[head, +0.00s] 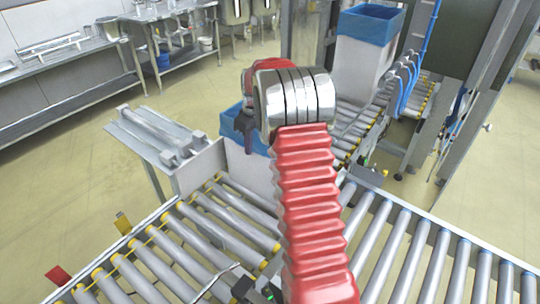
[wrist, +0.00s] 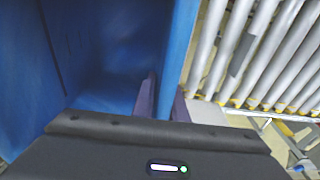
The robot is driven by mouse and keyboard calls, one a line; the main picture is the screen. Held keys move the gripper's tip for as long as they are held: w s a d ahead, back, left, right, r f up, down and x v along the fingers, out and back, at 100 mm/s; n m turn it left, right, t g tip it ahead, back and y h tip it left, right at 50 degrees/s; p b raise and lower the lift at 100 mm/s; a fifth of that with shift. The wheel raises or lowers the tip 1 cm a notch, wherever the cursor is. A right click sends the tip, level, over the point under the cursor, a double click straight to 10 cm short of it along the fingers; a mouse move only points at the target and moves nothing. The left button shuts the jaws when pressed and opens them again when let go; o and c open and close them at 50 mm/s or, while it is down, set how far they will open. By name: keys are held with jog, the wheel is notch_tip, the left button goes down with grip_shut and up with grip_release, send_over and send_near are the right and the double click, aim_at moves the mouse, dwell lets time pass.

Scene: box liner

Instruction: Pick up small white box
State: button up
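The small white box (head: 250,170) stands beside the rollers in the head view, partly hidden behind my arm. A blue liner (head: 232,118) covers its upper edge. In the wrist view the blue-lined inside (wrist: 105,60) fills the left half. My gripper (wrist: 164,98) points down at the box's edge. One finger is inside the box and the other is outside, with the blue-covered wall (wrist: 181,50) between them. The gap is narrow, and whether the fingers press on the wall is not clear. In the head view the fingers are mostly hidden by my arm.
Roller conveyors (head: 200,235) run across the front, with more rollers (wrist: 265,50) right of the box in the wrist view. A taller white box with a blue liner (head: 370,20) stands at the back. A metal side stand (head: 150,140) is left of the small box. Open floor lies left.

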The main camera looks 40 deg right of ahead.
grip_shut()
dwell(1.1)
jog(key=shift+r, duration=0.1)
notch_tip(320, 180, up, 18)
dwell(0.6)
dwell(0.8)
